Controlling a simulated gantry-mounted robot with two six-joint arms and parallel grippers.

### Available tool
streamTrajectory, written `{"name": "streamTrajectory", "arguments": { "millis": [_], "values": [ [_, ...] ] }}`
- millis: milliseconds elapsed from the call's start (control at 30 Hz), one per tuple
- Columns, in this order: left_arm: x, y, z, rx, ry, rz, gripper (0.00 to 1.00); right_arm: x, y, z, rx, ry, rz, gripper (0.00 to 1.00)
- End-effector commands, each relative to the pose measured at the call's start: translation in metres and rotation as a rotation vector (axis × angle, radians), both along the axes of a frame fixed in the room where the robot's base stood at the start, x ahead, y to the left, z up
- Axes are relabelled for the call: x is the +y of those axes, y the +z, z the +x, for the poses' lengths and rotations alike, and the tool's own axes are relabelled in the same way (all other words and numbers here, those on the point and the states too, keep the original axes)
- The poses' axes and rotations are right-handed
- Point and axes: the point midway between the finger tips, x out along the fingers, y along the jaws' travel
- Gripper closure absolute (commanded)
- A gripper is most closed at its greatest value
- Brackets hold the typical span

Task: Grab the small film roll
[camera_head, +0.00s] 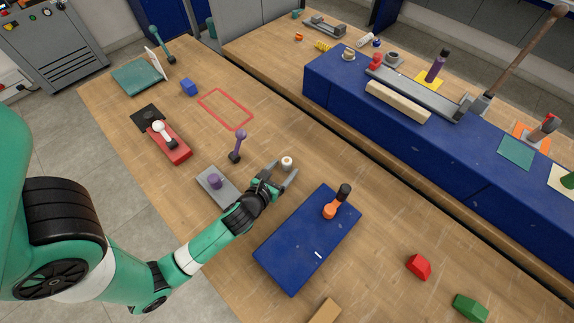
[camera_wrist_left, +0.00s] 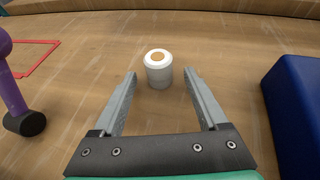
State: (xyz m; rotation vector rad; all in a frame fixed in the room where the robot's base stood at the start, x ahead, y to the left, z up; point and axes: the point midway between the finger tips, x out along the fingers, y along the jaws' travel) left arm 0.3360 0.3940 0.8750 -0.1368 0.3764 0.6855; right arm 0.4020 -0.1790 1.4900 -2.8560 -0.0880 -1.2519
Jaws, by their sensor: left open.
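The small film roll (camera_head: 287,162) is a short white cylinder with a tan centre, standing upright on the wooden table. In the left wrist view the film roll (camera_wrist_left: 159,69) stands just beyond the fingertips, about midway between them. My left gripper (camera_head: 284,176) is open and low over the table, with its fingers pointing at the roll. In the left wrist view the two grey fingers of the gripper (camera_wrist_left: 160,75) are spread apart with nothing between them but bare table. My right gripper is not in view.
A blue block (camera_head: 290,250) bearing an orange-handled tool (camera_head: 332,208) stands to the right of the gripper. A purple-handled mallet (camera_head: 239,146) is to the left, near a grey plate (camera_head: 207,178). A red outlined rectangle (camera_head: 225,109) lies farther back. Bare table surrounds the roll.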

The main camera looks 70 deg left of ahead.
Motion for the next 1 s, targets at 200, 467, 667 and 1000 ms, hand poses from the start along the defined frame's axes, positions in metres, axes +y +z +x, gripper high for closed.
{"name": "streamTrajectory", "arguments": {
  "millis": [200, 467, 667, 1000],
  "values": [
    [0.0038, -0.0015, 0.0042, 0.001, 0.000, 0.001, 0.24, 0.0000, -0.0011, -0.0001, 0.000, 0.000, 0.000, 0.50],
    [0.0035, -0.0015, 0.0040, 0.001, 0.000, 0.001, 0.60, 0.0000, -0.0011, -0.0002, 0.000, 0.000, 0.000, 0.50],
    [0.0034, -0.0014, 0.0040, 0.000, -0.001, 0.000, 0.96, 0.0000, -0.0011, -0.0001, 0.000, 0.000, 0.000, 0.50],
    [0.0034, -0.0005, 0.0041, -0.001, -0.001, 0.000, 1.00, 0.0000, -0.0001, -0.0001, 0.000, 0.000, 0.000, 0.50]
  ]
}}
